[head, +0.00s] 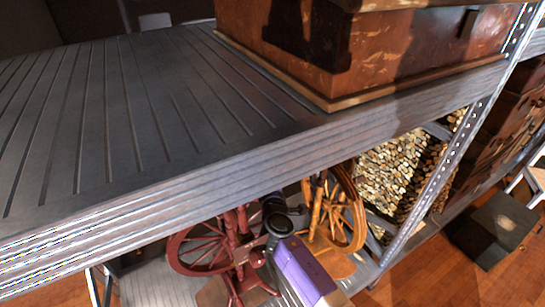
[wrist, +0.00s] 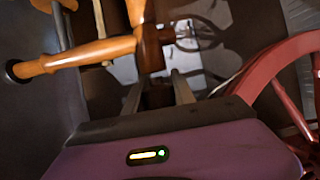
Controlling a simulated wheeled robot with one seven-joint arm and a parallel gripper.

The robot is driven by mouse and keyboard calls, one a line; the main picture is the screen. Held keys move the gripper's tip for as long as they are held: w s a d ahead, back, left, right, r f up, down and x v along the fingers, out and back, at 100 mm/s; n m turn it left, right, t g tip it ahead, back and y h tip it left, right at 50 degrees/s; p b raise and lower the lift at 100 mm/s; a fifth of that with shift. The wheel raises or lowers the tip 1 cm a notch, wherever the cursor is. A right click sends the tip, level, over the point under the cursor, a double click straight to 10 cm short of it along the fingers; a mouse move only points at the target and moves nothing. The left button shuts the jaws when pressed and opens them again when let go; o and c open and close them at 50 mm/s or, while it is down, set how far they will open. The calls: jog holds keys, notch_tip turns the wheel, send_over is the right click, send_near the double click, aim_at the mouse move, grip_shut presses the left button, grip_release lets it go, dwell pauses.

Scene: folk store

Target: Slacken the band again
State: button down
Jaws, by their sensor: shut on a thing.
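Two spinning wheels stand on the lower shelf in the head view, a dark red one (head: 205,248) at left and an orange-brown one (head: 340,215) at right. My gripper (wrist: 159,92) is shut on a small dark wooden part between its fingertips, close under an orange turned wooden piece (wrist: 75,56) in the wrist view. The held part is mostly hidden by shadow and by the fingers. The rim of the red wheel (wrist: 268,72) shows at right in the wrist view. I cannot make out a band clearly. My fingertips are not clear in the head view.
A metal upper shelf (head: 130,110) overhangs the wheels, its front edge close to my arm. A brown chest (head: 400,50) sits on it. Stacked cut wood (head: 405,165) lies behind a perforated post (head: 445,150). A dark box (head: 495,228) stands on the floor at right.

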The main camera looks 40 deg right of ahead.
jog(key=n+g+y+p, duration=0.1)
jog(key=g+y+p, duration=0.1)
jog(key=g, duration=0.1)
jog(key=s+f+n+g+y+p, duration=0.1)
jog(key=g+y+p, duration=0.1)
jog(key=g+p, duration=0.1)
jog(key=f+n+g+y+p, duration=0.1)
jog(key=g+p, duration=0.2)
jog(key=shift+s+a+y, duration=0.15)
jog(key=shift+a+y, duration=0.15)
jog(key=shift+y, duration=0.1)
jog(key=shift+s+a+f+n+g+y+b, duration=0.1)
jog(key=shift+s+n+g+y+b, duration=0.2)
jog(key=shift+g, duration=0.8)
jog(key=shift+s+a+f+n+g+y+b, duration=0.1)
jog(key=shift+s+n+g+y, duration=0.2)
jog(key=shift+g, duration=0.8)
jog(key=c, duration=1)
grip_release()
jog(key=shift+c, duration=0.2)
